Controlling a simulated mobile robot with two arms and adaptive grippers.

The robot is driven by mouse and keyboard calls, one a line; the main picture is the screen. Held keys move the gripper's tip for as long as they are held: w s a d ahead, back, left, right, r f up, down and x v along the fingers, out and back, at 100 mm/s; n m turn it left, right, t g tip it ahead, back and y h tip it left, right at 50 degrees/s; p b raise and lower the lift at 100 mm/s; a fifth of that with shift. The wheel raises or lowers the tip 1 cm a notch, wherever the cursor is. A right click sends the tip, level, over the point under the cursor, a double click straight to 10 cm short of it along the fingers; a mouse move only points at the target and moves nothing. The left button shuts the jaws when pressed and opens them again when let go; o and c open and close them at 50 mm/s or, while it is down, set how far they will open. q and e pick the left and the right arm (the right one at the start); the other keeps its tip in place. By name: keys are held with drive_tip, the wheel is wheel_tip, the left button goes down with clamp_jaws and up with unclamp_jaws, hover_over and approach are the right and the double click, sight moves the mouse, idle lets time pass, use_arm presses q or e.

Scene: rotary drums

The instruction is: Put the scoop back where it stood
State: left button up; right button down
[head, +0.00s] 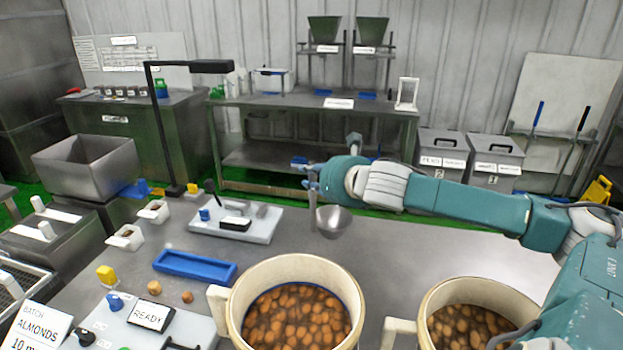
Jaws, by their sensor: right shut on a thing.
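The scoop (333,221) has a round grey metal bowl and hangs above the grey table, beyond the nearer drum of almonds. My right gripper (311,178) is shut on the scoop near its upper end, with the bowl below and slightly right of the fingers. The fingers are small in the view and partly hidden by my wrist. A blue tray (195,266) lies empty on the table, left of the scoop. My left gripper is out of view.
Two cream drums with almonds, one at the front middle (297,305) and one at the front right (470,312), stand at the near edge. A pale board (262,229) with a scale-like display lies behind the blue tray. The table right of the scoop is clear.

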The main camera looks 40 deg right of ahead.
sight(313, 200)
drive_tip(key=shift+r+p, duration=0.2)
drive_tip(key=shift+p, duration=0.4)
wheel_tip(313, 200, down, 5)
drive_tip(key=shift+f+b, duration=0.1)
drive_tip(key=shift+b, duration=1)
drive_tip(key=shift+f+b, duration=0.35)
drive_tip(key=shift+f, duration=0.35)
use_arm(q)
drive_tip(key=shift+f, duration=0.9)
use_arm(e)
drive_tip(key=shift+f, duration=0.35)
drive_tip(key=c, duration=0.6)
unclamp_jaws()
drive_tip(key=shift+o, duration=0.2)
